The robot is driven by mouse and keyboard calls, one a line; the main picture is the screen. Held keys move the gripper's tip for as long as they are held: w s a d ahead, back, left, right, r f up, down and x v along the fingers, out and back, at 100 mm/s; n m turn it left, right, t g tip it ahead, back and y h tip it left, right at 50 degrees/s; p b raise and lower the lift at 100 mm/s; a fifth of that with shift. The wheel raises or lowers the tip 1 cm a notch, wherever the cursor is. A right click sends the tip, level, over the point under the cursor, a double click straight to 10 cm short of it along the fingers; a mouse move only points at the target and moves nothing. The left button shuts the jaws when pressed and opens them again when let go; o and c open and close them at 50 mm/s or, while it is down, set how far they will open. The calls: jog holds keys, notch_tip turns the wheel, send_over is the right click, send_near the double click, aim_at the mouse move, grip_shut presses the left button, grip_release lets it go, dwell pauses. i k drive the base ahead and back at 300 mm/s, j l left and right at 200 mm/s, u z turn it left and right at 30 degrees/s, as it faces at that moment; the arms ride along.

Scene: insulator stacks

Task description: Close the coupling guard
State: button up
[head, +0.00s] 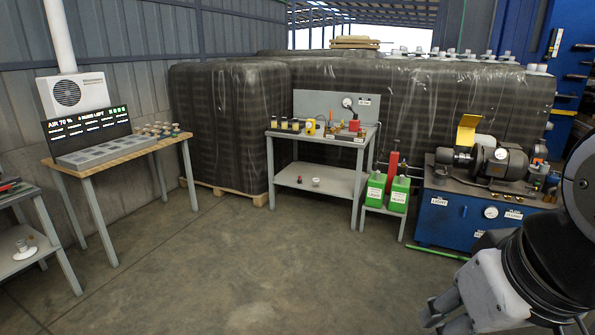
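The coupling guard (467,130) is a yellow plate that stands raised above the pump and motor set (492,161). This set sits on top of the blue power unit (465,215) at the right. The guard is tilted up and open, and its hinge is too small to make out. My gripper (442,315) is low at the right, in front of the blue unit and well apart from the guard. Its fingers point down and left and are partly cut off by the bottom edge. I cannot tell whether they are open or shut.
Green canisters (387,192) stand on a low stand left of the blue unit. A grey workbench (318,178) with small parts is left of them. A wooden table (120,150) with a display is at the left. The middle floor (250,270) is clear.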

aim_at(466, 133)
jog(key=i+j, duration=0.1)
jog(key=i, duration=1.95)
jog(key=i+j, duration=0.1)
jog(key=i, duration=2)
jog(key=i+z, duration=0.45)
jog(key=i+j+z, duration=0.25)
jog(key=z, duration=0.2)
jog(key=i+j+z, duration=0.45)
jog(key=i+l, duration=0.05)
jog(key=l, duration=0.05)
